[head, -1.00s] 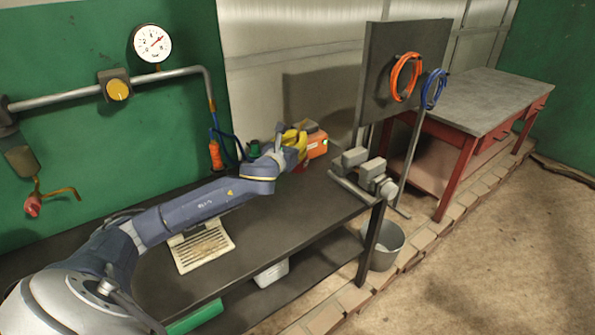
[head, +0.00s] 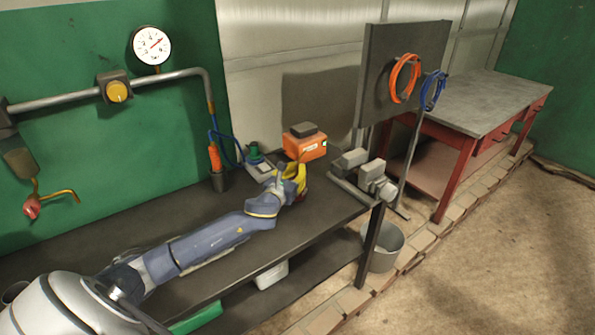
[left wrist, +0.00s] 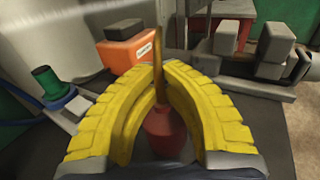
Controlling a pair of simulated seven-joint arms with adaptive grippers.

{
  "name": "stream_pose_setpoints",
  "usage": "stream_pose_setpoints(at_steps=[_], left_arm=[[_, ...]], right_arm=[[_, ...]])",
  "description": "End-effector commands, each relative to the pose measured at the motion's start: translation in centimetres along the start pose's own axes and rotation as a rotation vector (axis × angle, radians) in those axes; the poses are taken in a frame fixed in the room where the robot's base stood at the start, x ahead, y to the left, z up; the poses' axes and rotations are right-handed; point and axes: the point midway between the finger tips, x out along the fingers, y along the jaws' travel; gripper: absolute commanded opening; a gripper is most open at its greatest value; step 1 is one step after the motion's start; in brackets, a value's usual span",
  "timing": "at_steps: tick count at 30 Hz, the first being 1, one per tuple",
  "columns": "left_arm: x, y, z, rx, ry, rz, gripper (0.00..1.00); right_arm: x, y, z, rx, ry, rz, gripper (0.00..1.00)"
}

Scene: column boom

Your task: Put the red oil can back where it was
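The red oil can (left wrist: 163,130) with its thin brass spout shows between the yellow fingers of my left gripper (left wrist: 160,72) in the left wrist view. The fingers curve in around it and are shut on it, with the spout rising between their tips. In the head view, my left gripper (head: 296,180) is low over the front right part of the dark bench (head: 325,205), and only a bit of red shows beside the fingers. I cannot tell whether the can's base touches the bench. My right gripper is not in view.
An orange box with a dark top (head: 304,146) stands just behind the gripper. A green-capped item (head: 255,152) and a holder with an orange-handled tool (head: 216,170) are to its left. A grey vise-like fixture (head: 372,178) is at the bench's right end.

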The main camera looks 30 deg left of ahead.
Motion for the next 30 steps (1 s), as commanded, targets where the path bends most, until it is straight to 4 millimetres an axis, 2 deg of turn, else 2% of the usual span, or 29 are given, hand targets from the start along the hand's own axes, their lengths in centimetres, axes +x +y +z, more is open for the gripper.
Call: stream_pose_setpoints(at_steps=[13, 15, 20, 30], left_arm=[[0.01, 0.02, -0.35, 0.001, -0.001, 0.000, 0.00], [0.00, 0.00, -0.43, 0.000, 0.000, 0.000, 0.10], [0.00, 0.00, -0.44, 0.000, 0.000, 0.000, 0.27], [-0.10, 0.01, -0.07, 0.002, 0.000, 0.000, 0.27]], right_arm=[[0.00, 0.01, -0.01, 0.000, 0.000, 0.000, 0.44], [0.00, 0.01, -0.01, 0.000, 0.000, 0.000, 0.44], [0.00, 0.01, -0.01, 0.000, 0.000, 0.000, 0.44], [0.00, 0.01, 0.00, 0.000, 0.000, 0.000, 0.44]])
